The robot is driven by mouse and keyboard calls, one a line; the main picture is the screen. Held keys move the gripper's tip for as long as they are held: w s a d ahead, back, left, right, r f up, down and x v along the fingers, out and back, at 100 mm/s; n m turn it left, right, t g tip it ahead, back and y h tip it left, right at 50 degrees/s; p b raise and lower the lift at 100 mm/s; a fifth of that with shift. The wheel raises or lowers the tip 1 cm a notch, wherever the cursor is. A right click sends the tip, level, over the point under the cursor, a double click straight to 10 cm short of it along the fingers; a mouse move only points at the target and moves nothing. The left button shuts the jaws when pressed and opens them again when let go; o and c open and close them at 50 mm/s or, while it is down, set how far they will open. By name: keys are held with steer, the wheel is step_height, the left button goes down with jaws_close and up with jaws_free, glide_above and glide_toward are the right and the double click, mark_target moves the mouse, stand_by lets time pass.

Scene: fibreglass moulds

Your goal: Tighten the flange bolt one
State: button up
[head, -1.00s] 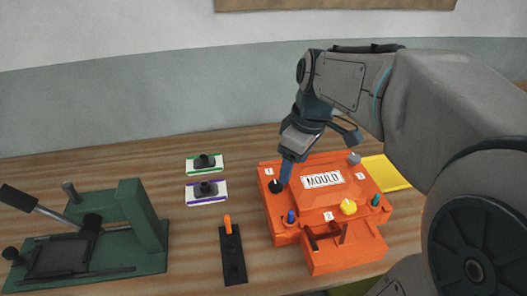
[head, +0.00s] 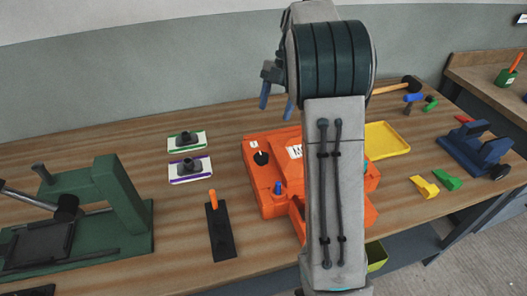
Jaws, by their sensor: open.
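The orange mould (head: 262,184) stands on the wooden bench, and its lettered plate (head: 295,152) is partly hidden by my arm. A black-headed bolt (head: 261,158) sits on its back left corner, beside a small white label (head: 254,144) that seems to read 1. A blue bolt (head: 278,188) stands on the front left part. My arm hides the mould's middle and the bolts at its right side. My gripper (head: 276,103) is open and empty, with its two blue fingers apart. In the picture it is above the black-headed bolt and clear of the mould.
A green press (head: 130,195) stands at left. Two cards with black knobs, green-edged (head: 187,141) and purple-edged (head: 190,170), and a black strip with an orange peg (head: 220,232) lie left of the mould. At right are a yellow tray (head: 388,139), mallet (head: 411,84) and blue vice (head: 476,150).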

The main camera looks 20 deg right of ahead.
mark_target(262, 156)
steer(key=p+x, duration=0.1)
steer(key=x, duration=1.2)
steer(key=shift+a+f, duration=0.1)
steer(key=shift+f, duration=0.3)
steer(key=c, duration=1)
